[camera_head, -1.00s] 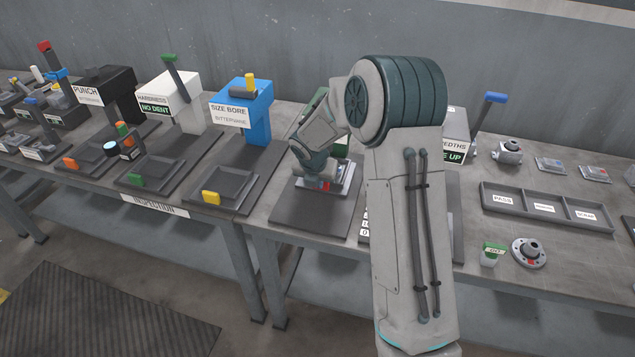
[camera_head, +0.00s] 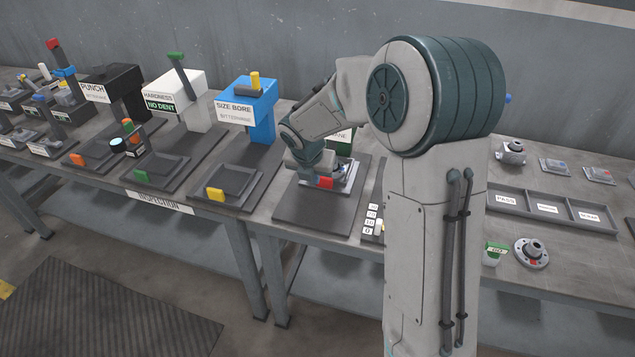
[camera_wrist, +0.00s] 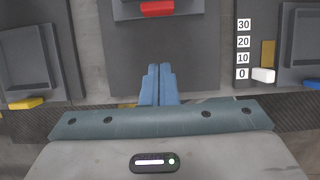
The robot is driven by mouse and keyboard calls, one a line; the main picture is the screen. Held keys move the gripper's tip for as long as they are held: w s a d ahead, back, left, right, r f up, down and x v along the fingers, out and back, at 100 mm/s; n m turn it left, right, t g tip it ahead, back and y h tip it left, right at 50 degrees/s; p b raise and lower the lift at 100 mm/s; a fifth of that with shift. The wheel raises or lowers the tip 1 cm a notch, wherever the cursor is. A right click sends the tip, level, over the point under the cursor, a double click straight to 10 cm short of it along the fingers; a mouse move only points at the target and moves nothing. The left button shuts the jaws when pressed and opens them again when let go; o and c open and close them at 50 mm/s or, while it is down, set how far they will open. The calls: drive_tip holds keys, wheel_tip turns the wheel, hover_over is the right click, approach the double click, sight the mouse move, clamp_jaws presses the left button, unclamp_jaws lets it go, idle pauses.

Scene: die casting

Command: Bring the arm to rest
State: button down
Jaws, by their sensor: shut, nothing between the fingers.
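My gripper shows in the wrist view (camera_wrist: 158,84) with its two blue fingers together and nothing between them. It points down over the front part of a dark station plate, near a red block (camera_wrist: 157,8). In the head view my arm is bent over the bench, and its wrist is above the station with the red block (camera_head: 325,183). The fingertips are hidden behind my wrist in the head view.
The bench carries stations marked size bore (camera_head: 247,112), hardness (camera_head: 175,95) and punch (camera_head: 112,85) to the left. A three-part tray (camera_head: 545,210) and a flanged part (camera_head: 531,253) are at the right. A scale with a white slider (camera_wrist: 263,75) is beside my gripper.

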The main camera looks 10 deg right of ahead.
drive_tip(key=s+d+r+m, duration=0.1)
drive_tip(key=s+r+m, duration=0.2)
drive_tip(key=s+m, duration=0.6)
drive_tip(key=s+d+r+m+y, duration=0.1)
drive_tip(key=s+d+r+m, duration=0.1)
drive_tip(key=s+m, duration=0.8)
drive_tip(key=s+d+r+m+g+y, duration=0.1)
drive_tip(key=s+r+m, duration=0.3)
drive_tip(key=s+m, duration=0.5)
drive_tip(key=m, duration=0.2)
drive_tip(key=shift+s+d+r+m, duration=0.2)
drive_tip(key=shift+s+m, duration=0.05)
drive_tip(key=shift+m, duration=0.15)
